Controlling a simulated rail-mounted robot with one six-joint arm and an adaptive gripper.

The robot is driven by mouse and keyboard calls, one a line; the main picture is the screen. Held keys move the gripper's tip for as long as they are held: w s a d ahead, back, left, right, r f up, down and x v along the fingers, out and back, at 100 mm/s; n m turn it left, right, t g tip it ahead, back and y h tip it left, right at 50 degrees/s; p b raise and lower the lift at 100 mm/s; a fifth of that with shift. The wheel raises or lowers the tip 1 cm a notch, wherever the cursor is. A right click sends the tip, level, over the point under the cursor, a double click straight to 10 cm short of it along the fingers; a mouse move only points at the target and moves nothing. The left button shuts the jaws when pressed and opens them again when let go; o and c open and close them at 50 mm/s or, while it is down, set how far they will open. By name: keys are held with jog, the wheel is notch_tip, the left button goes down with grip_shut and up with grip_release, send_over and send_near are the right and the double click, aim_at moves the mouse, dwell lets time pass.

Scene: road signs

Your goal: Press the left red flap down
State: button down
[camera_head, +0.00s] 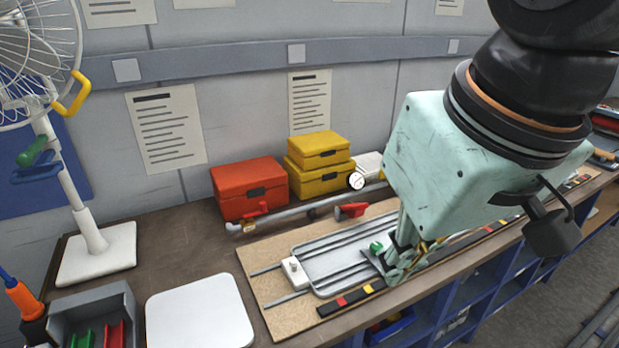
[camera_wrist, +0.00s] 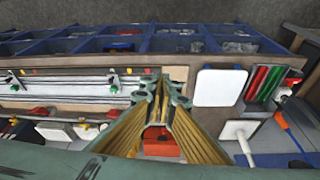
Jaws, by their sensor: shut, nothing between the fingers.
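A red flap-like piece (camera_head: 350,211) lies at the back edge of the tan board (camera_head: 262,295), beside the grey pipe. It is small, and I cannot tell whether it is raised or down. In the wrist view, a red piece (camera_wrist: 40,111) shows behind the rails at the left; I cannot tell whether it is the same one. My gripper (camera_head: 398,268) is shut and empty, low over the rail fixture near the green knob (camera_head: 376,247). My gripper also shows in the wrist view (camera_wrist: 160,88). My arm hides the right part of the board.
A red box (camera_head: 249,188) and yellow boxes (camera_head: 318,165) stand at the back. A white plate (camera_head: 200,313) lies left of the board. A white fan (camera_head: 95,255) and a grey bin (camera_head: 95,305) stand at the left.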

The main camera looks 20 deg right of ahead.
jog(key=w+d+r+g+p, duration=0.1)
jog(key=w+d+p, duration=0.1)
jog(key=w, duration=0.8)
jog(key=w+d+r+n+p, duration=0.1)
jog(key=w+d+r, duration=0.15)
jog(key=w, duration=0.75)
jog(key=w+d+g+p, duration=0.1)
jog(key=w+d+p, duration=0.15)
jog(key=w, duration=0.75)
jog(key=w+d+f+p, duration=0.1)
jog(key=w+d+f, duration=0.4)
jog(key=w, duration=0.2)
jog(key=w+d+f+g+p, duration=0.1)
jog(key=w+d+f, duration=0.3)
jog(key=w+f, duration=0.2)
jog(key=w+d+f+p, duration=0.1)
jog(key=w+d+f, duration=0.4)
jog(key=w, duration=0.5)
jog(key=shift+w+d+f+n+g+p, duration=0.15)
jog(key=shift+d+f+n+g+p, duration=0.2)
jog(key=shift+f, duration=0.2)
jog(key=shift+f, duration=0.15)
